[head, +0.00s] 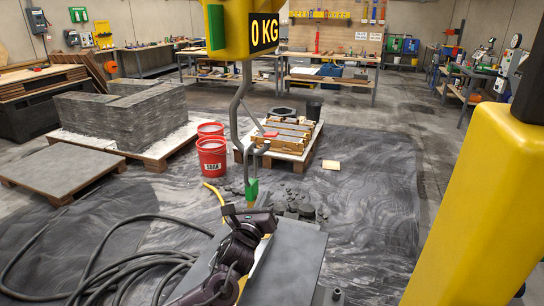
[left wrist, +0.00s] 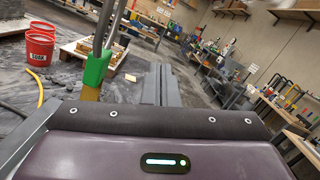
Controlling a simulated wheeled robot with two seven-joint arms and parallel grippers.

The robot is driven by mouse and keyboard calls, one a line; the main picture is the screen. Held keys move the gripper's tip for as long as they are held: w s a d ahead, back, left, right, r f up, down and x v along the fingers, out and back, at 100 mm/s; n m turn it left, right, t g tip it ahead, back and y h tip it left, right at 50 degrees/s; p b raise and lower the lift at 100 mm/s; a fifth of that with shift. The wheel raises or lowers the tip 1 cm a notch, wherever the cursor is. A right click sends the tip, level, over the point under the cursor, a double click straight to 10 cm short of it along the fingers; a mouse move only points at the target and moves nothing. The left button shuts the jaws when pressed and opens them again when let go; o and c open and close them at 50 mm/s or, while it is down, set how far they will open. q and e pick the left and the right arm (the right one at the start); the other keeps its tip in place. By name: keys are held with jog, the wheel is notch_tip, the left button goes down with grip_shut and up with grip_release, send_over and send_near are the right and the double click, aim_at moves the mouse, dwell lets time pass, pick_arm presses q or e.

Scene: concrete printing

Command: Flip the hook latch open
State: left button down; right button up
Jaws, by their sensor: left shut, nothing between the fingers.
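A grey steel hook (head: 236,130) hangs below a yellow crane scale (head: 228,30) reading 0 KG. A green piece (head: 252,188) with a tan piece below it is at the hook's lower end; I cannot tell which part is the latch. In the left wrist view the green piece (left wrist: 97,67) stands left of centre. My left gripper (head: 262,200) is shut and empty, just right of the green piece, its dark fingers (left wrist: 160,72) pointing away from the camera; I cannot tell whether they touch it. My right gripper is not in view.
Red buckets (head: 212,156) and a pallet with wooden forms (head: 286,137) stand behind the hook. A printed concrete block (head: 120,108) is at left. Black hoses (head: 110,262) lie on the floor at lower left. A yellow post (head: 480,190) fills the right side.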

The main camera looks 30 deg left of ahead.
pick_arm(q)
notch_tip(320, 180, up, 5)
jog(key=m+t, duration=0.1)
jog(key=m, duration=0.1)
jog(key=shift+a+m, duration=0.1)
jog(key=shift+m, duration=0.2)
jog(key=shift+w+r, duration=0.1)
jog(key=w+a+r+p, duration=0.3)
jog(key=w+r+p, duration=0.3)
jog(key=w, duration=0.3)
jog(key=shift+r, duration=0.15)
jog(key=shift+w, duration=0.1)
